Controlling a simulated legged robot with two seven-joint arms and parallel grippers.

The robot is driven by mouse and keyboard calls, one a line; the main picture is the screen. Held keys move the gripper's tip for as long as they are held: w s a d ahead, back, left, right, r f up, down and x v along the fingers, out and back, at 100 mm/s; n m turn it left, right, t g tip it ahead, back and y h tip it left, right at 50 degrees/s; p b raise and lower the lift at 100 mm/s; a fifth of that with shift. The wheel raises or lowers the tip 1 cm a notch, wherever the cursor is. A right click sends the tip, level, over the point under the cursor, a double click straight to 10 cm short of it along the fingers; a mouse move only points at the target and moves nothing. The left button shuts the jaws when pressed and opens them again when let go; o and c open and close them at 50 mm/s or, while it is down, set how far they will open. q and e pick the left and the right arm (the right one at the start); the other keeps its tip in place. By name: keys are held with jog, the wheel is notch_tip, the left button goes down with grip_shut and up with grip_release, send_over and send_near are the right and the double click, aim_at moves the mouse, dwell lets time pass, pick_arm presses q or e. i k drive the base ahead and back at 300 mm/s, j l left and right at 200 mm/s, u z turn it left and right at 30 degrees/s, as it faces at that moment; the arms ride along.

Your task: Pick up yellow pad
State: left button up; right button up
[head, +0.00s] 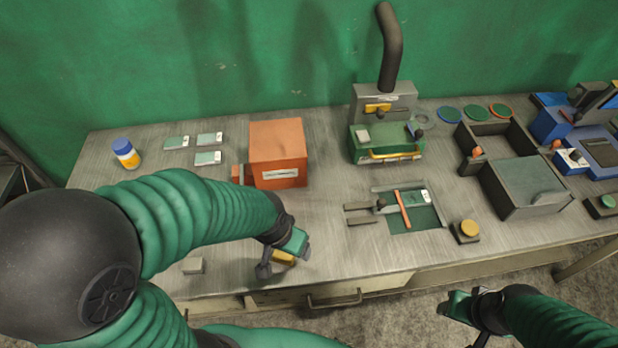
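A small yellow block (284,258), which looks like the yellow pad, is near the front edge of the workbench. My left gripper (282,255) is right at it, pointing down, with its fingers around or just above it. The gripper partly hides the block, and I cannot tell whether the fingers press on it. My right gripper (468,318) is in front of the bench over the floor, away from the block, and its fingers look apart and empty.
An orange box (278,150) stands behind my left gripper. A small grey block (193,265) lies left of it. A green machine (386,140) with a pipe, a slotted fixture (418,218), a yellow round button (468,228) and a grey bin (525,185) stand to the right.

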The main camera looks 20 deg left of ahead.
aim_at(279, 256)
jog(key=i+l+u, duration=0.1)
jog(key=i+l, duration=0.25)
jog(key=l, duration=0.15)
jog(key=i+l, duration=0.35)
jog(key=l, duration=0.15)
jog(key=u, duration=1.6)
